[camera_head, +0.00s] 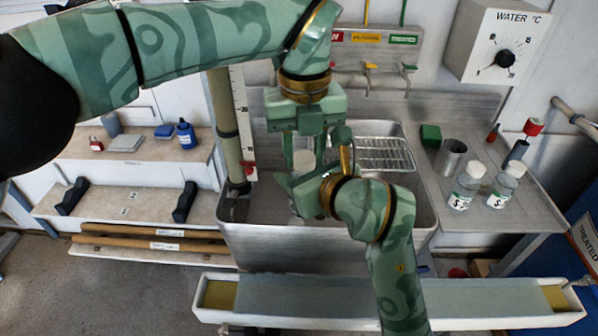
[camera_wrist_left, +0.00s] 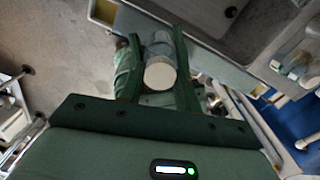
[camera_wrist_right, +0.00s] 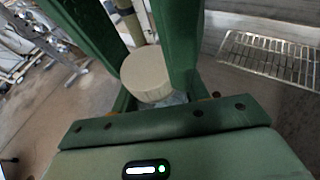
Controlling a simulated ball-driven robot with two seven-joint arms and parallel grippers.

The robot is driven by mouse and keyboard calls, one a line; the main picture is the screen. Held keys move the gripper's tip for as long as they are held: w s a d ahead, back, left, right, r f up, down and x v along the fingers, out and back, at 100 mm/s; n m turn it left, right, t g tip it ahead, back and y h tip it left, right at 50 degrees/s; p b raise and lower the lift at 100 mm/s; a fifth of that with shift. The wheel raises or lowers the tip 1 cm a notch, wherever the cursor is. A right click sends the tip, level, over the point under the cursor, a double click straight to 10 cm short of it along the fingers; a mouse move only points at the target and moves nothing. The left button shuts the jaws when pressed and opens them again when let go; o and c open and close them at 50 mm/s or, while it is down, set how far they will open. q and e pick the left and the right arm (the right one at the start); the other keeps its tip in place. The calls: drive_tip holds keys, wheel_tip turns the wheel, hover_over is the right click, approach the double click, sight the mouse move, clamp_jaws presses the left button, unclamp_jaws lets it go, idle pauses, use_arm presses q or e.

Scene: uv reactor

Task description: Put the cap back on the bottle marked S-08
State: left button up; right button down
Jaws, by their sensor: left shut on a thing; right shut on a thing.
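In the head view my left gripper (camera_head: 303,150) points down over the sink, its fingers shut on a white cap (camera_head: 303,160). The cap also shows as a pale disc between the fingers in the left wrist view (camera_wrist_left: 160,73) and the right wrist view (camera_wrist_right: 147,75). My right gripper (camera_head: 308,190) reaches in from below, shut on a clear bottle, mostly hidden there. The bottle's glass shows beyond the cap in the left wrist view (camera_wrist_left: 160,46). The cap is at the bottle's top; I cannot tell whether it is seated. The held bottle's label is hidden.
Two white-capped bottles (camera_head: 465,187) (camera_head: 502,186) stand on the right counter, their labels only partly legible. A metal cup (camera_head: 451,158) and a green block (camera_head: 431,135) stand behind them. A wire rack (camera_head: 384,154) lies at the sink's right. A long trough (camera_head: 300,297) runs in front.

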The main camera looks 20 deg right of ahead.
use_arm(q)
drive_tip(key=o, duration=1.1)
drive_tip(key=shift+c, duration=0.2)
drive_tip(key=shift+r, duration=0.1)
drive_tip(key=shift+r, duration=2.2)
wheel_tip(320, 180, up, 4)
drive_tip(key=shift+f+n, duration=0.25)
drive_tip(key=shift+n, duration=0.65)
drive_tip(key=shift+f, duration=0.1)
